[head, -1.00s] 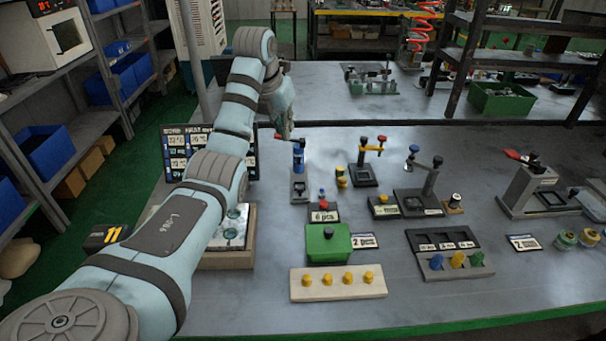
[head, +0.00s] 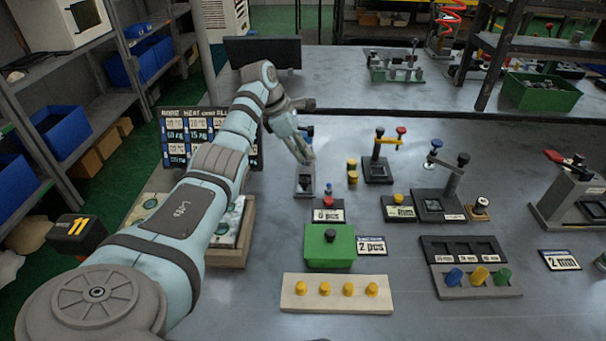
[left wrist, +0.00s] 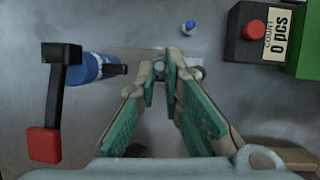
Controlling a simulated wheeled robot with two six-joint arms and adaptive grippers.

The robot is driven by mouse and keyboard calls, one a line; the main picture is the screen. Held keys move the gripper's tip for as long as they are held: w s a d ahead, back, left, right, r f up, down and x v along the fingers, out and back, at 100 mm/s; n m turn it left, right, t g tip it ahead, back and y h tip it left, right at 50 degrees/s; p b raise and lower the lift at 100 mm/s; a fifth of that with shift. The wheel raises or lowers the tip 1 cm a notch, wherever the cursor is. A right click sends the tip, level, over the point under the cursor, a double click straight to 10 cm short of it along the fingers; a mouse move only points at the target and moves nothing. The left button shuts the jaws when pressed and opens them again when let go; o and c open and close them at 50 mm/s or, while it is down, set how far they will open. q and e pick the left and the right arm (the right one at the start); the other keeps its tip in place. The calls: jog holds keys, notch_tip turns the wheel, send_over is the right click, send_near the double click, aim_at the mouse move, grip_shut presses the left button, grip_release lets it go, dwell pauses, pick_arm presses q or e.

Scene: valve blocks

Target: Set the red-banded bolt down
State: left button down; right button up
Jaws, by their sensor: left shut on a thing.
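My left gripper (head: 307,158) is over the small grey stand with the blue bottle (head: 309,131), low above the table. In the left wrist view its green-padded fingers (left wrist: 159,72) are shut on a small grey piece (left wrist: 159,67), of which little shows. No red band can be made out on it, so I cannot confirm that it is the red-banded bolt. The blue bottle also shows in the left wrist view (left wrist: 90,68), left of the fingers, beside a black lever with a red end (left wrist: 44,144). My right gripper is not in view.
A small blue-topped piece (head: 328,188) stands near the counter box with a red button (head: 328,203). A green box (head: 328,246) and a pale block with several yellow knobs (head: 336,290) are nearer. A lever fixture (head: 379,165) stands to the right.

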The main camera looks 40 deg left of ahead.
aim_at(300, 179)
pick_arm(q)
jog(key=shift+s+a+f, duration=0.1)
jog(key=shift+s+f, duration=0.05)
jog(key=shift+f, duration=0.4)
jog(key=shift+s+f, duration=0.15)
jog(key=shift+f, duration=0.35)
jog(key=shift+s+f+b, duration=0.2)
jog(key=shift+f, duration=0.45)
jog(key=shift+s+f+b, duration=0.15)
jog(key=shift+f+b, duration=0.05)
jog(key=shift+f, duration=0.4)
jog(key=shift+w+f, duration=0.1)
jog(key=shift+f, duration=0.05)
jog(key=shift+w, duration=0.15)
jog(key=c, duration=2)
grip_release()
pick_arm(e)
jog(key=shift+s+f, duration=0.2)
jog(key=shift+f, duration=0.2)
